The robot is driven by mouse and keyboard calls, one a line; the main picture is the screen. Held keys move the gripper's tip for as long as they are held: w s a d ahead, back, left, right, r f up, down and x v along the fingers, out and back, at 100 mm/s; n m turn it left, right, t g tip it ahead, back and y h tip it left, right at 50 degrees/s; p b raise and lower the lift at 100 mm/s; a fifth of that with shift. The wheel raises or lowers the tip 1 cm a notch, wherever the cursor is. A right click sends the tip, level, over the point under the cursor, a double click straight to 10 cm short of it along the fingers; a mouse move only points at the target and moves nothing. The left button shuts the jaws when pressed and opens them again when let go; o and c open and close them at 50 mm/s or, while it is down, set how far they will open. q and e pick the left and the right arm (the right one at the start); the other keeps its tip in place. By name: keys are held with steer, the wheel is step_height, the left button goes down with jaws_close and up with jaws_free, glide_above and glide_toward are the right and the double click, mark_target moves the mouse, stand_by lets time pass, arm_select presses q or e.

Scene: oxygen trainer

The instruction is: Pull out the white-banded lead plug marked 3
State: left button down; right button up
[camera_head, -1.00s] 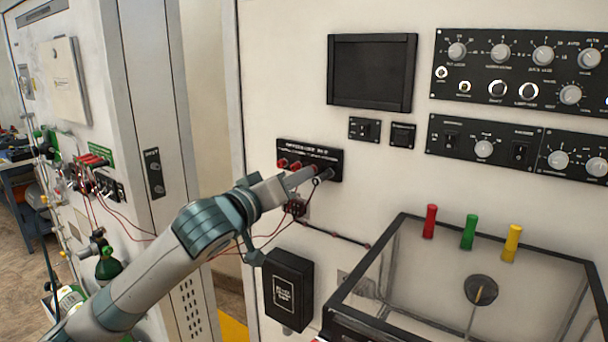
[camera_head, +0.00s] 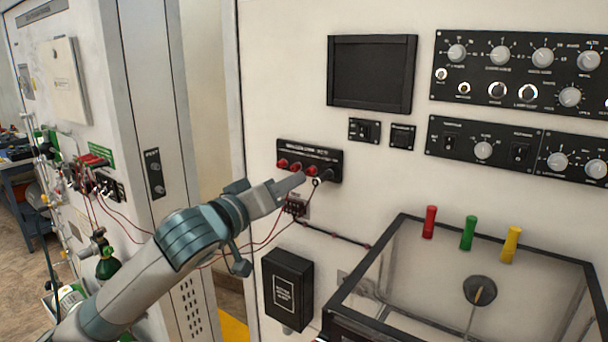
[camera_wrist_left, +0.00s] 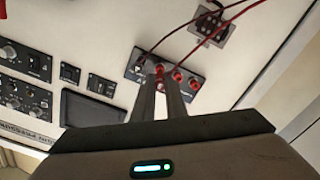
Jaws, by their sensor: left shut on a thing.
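A black socket panel (camera_head: 335,160) on the white wall carries a row of red fittings (camera_head: 282,163) and a black plug at its right end. It also shows in the wrist view (camera_wrist_left: 133,72). My left gripper (camera_head: 299,179) is just in front of the panel's lower right part, its fingers nearly together and shut on a lead plug. In the wrist view the fingertips (camera_wrist_left: 166,79) overlap the row, with a little red and pink between them. The plug's white band and its mark are too small or hidden to read.
Red and dark leads hang below the panel to a small terminal block (camera_head: 296,207). A black box (camera_head: 288,290) is lower on the wall. A clear-topped case (camera_head: 400,240) with coloured handles stands at the right. A dark screen (camera_head: 371,73) is above.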

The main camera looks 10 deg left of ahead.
arm_select(q)
steer(key=shift+v, duration=1)
steer(key=s+f+n+y+b, duration=0.2)
steer(key=s+f, duration=0.3)
steer(key=f, duration=1.1)
steer(key=s+a+f+n+t+y+b, duration=0.1)
steer(key=s+f+y+b, duration=0.3)
steer(key=f, duration=1.2)
steer(key=shift+s+f+n+b, duration=0.35)
steer(key=shift+s+n+b, duration=0.15)
steer(key=shift+s+b, duration=0.1)
steer(key=shift+a, duration=0.15)
